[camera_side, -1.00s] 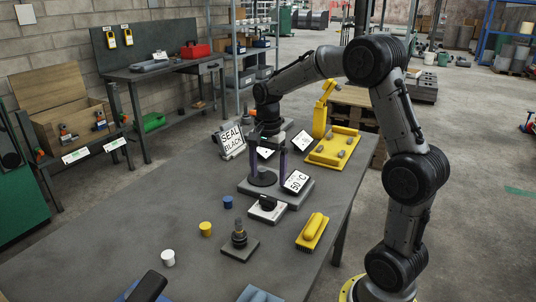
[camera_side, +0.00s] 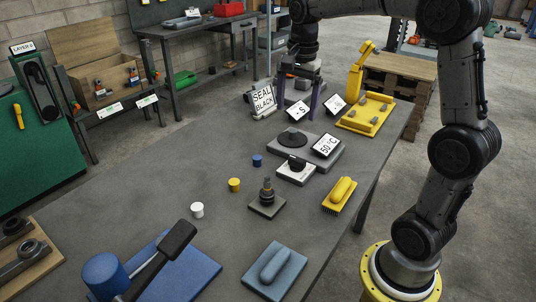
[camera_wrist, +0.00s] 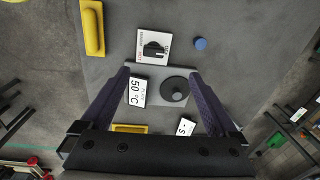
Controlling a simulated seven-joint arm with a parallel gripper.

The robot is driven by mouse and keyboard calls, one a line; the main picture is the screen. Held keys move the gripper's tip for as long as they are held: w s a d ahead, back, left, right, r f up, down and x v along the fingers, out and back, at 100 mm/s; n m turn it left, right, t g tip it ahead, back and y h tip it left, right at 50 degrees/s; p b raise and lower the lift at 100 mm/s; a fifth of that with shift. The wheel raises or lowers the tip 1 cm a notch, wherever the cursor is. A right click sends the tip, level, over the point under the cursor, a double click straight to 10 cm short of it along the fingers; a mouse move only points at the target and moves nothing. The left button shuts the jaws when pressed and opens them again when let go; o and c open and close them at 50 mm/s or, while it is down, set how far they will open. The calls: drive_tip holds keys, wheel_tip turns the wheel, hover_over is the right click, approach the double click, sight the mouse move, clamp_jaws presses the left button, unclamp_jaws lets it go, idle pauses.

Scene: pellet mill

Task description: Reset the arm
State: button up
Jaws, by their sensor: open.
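My gripper (camera_side: 298,109) is raised above the grey table, with its two purple fingers apart and nothing between them. It also shows in the wrist view (camera_wrist: 159,74), pointing down. Below it is a grey plate (camera_side: 325,160) with a round black knobbed disc (camera_side: 292,138) and a "50 °C" sign (camera_side: 327,144). In the wrist view the disc (camera_wrist: 174,89) and the sign (camera_wrist: 138,92) appear between the fingers, lower than them. The fingers look clear of both.
A "SEAL BLACK" sign (camera_side: 263,101) and a yellow tray (camera_side: 352,123) stand near the gripper. The table's left middle is clear.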

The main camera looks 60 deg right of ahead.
drive_tip(key=s+a+r+n+t, duration=0.3)
drive_tip(key=s+a+r+n, duration=0.25)
drive_tip(key=s+a, duration=0.5)
drive_tip(key=s+a+f+n+t, duration=0.1)
drive_tip(key=s+a+f+n, duration=0.1)
drive_tip(key=s+f+n, duration=0.6)
drive_tip(key=shift+s+a+n+t, duration=0.3)
drive_tip(key=shift+a+n+t, duration=0.1)
drive_tip(key=shift+n, duration=1.55)
